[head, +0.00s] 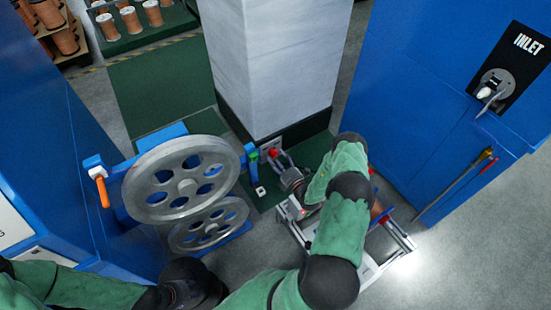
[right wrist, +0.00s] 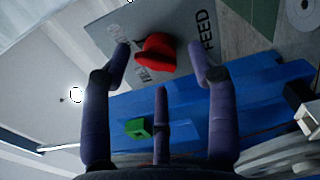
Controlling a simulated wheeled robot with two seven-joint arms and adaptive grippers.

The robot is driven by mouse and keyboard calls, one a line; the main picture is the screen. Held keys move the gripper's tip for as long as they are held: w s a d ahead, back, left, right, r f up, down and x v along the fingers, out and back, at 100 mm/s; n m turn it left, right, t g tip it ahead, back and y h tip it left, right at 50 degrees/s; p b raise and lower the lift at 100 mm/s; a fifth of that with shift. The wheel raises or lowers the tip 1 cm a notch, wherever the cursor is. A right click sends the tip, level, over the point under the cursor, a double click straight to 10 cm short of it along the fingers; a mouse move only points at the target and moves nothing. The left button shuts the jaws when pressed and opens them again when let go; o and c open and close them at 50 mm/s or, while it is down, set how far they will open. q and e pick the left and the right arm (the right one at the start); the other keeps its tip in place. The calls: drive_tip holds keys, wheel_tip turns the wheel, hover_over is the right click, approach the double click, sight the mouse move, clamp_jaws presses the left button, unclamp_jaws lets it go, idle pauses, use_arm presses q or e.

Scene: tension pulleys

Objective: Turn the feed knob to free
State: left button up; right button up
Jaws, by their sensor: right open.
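The red feed knob (right wrist: 157,52) sits on a grey plate (right wrist: 178,25) marked FEED in the right wrist view. Other lettering beside the knob is partly covered and hard to read. My right gripper (right wrist: 158,58) is open, with two fingers on either side of the knob and the third finger below it. I cannot tell whether any finger touches the knob. In the head view the knob (head: 274,153) shows small near the pillar's foot, and my right gripper (head: 290,178) is close to it. My left gripper (head: 190,287) is dark at the bottom edge, its fingers not clear.
A green part (right wrist: 138,127) on a blue frame lies below the knob. Two large grey pulleys (head: 187,182) stand left of it, with an orange handle (head: 103,190). A pale pillar (head: 275,65) rises behind. A blue INLET cabinet (head: 425,75) stands right.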

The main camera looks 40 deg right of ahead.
drive_tip(key=shift+w+d, duration=0.1)
drive_tip(key=shift+w, duration=1)
drive_tip(key=c, duration=1.1)
drive_tip(key=shift+n, duration=0.3)
drive_tip(key=shift+s+f+n, duration=0.1)
drive_tip(key=shift+n, duration=0.8)
drive_tip(key=n, duration=0.5)
drive_tip(key=shift+a, duration=0.2)
drive_tip(key=n, duration=0.4)
drive_tip(key=shift+n+p, duration=0.4)
drive_tip(key=shift+f+n, duration=0.1)
drive_tip(key=shift+n, duration=1.7)
